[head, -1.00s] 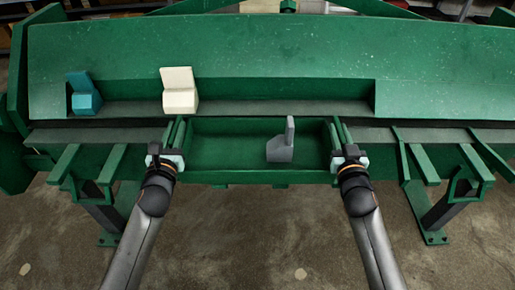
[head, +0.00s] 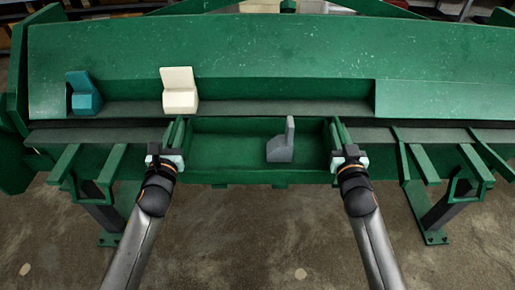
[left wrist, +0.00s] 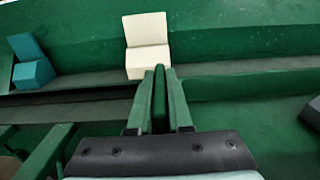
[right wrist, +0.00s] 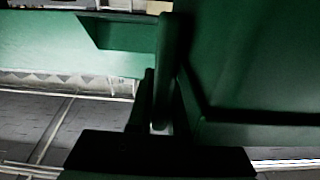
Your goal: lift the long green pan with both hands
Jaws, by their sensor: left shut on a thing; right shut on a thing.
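The long green pan (head: 225,177) lies level across the middle of the green machine in the head view, with a grey L-shaped block (head: 280,147) standing inside, right of its middle. My left gripper (head: 175,135) is shut on the pan's left end wall. In the left wrist view that wall (left wrist: 159,98) shows between the two fingers. My right gripper (head: 339,135) is shut on the right end wall. The right wrist view is dark, but the wall's edge (right wrist: 165,60) shows at the fingers. I cannot tell whether the pan is clear of its support.
A teal block (head: 84,98) and a cream block (head: 179,92) stand on the ledge of the green machine (head: 260,50) behind the pan. Green brackets (head: 75,165) stick out at the left, and more (head: 450,165) at the right. Open concrete floor (head: 260,235) lies in front.

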